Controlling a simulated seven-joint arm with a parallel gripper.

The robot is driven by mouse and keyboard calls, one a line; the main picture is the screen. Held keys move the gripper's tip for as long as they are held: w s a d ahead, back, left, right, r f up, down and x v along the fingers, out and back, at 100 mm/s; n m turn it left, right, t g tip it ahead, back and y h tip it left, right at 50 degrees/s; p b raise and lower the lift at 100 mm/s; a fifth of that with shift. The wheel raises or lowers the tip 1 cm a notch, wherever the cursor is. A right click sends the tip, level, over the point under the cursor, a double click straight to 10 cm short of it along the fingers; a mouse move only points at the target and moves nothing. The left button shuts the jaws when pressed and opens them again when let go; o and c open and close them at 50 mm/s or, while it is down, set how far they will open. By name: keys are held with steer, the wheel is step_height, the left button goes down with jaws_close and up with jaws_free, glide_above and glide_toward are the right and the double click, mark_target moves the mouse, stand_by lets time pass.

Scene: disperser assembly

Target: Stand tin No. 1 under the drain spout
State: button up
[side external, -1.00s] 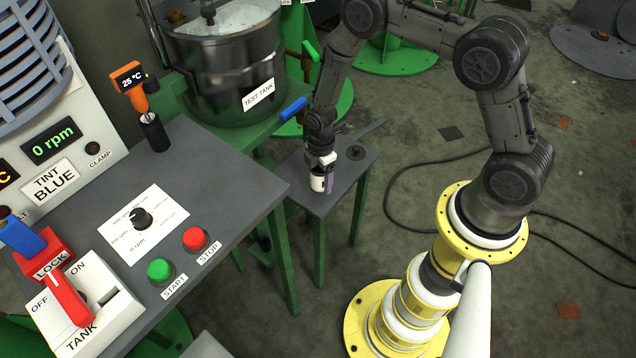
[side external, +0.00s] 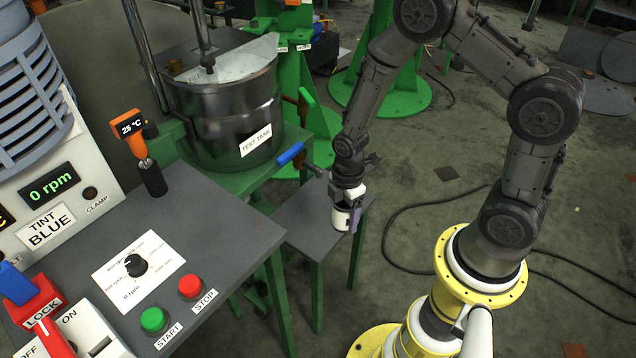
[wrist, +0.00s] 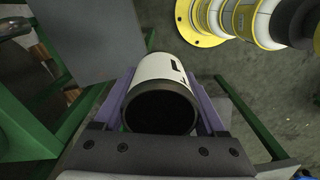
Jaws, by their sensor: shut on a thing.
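A white tin (side external: 341,218) with a dark open top is held between the purple fingers of my gripper (side external: 349,214). In the wrist view the tin (wrist: 160,70) fills the space between the fingers (wrist: 160,108), and part of a dark marking shows on its side. I cannot read its number. In the side view it appears upright above the right part of the small grey table; whether it touches the top is unclear. The steel test tank (side external: 225,105) has a blue-handled drain valve (side external: 290,154) at its lower right. The spout, behind and left of my gripper, is hard to make out.
The small grey table (side external: 300,228) stands on green legs beside the green tank stand (side external: 262,170). The control desk (side external: 215,228) fills the left foreground. A temperature probe (side external: 140,145) stands on it. A black cable lies on the floor at right.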

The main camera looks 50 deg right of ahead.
steer(key=w+r+m, duration=0.8)
steer(key=m, duration=0.6)
steer(key=shift+w+a+r, duration=0.3)
steer(key=shift+w, duration=0.1)
